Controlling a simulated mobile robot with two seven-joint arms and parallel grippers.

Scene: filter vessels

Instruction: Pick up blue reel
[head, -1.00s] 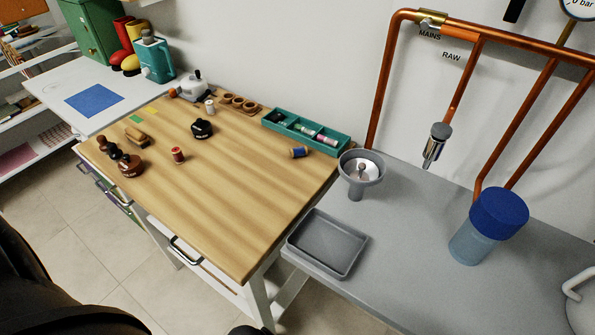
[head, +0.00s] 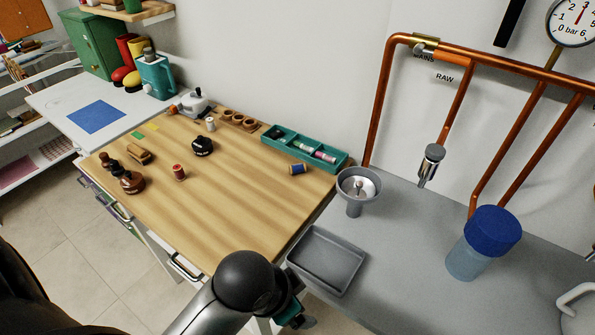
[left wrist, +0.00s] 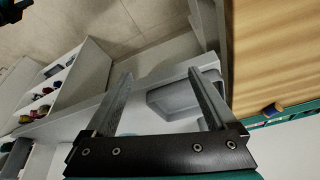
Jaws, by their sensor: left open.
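The blue reel (head: 297,169) lies on its side on the wooden worktop, just in front of the teal tray. It has pale wooden ends and blue thread. In the left wrist view the reel (left wrist: 272,109) shows at the right side, beside the tray's edge. My left gripper (left wrist: 160,74) is open and empty, with the grey tray seen between and beyond its fingers. In the head view my left gripper (head: 293,314) is low at the bottom, near the worktop's front corner and well short of the reel; its fingers are mostly hidden there. My right gripper is not in view.
The teal tray (head: 273,144) holds several reels. A red reel (head: 178,172) and a black item (head: 202,146) stand farther left. A grey funnel (head: 358,186), a grey tray (head: 326,262) and a blue-lidded vessel (head: 485,242) are at the right. The worktop's front middle is clear.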

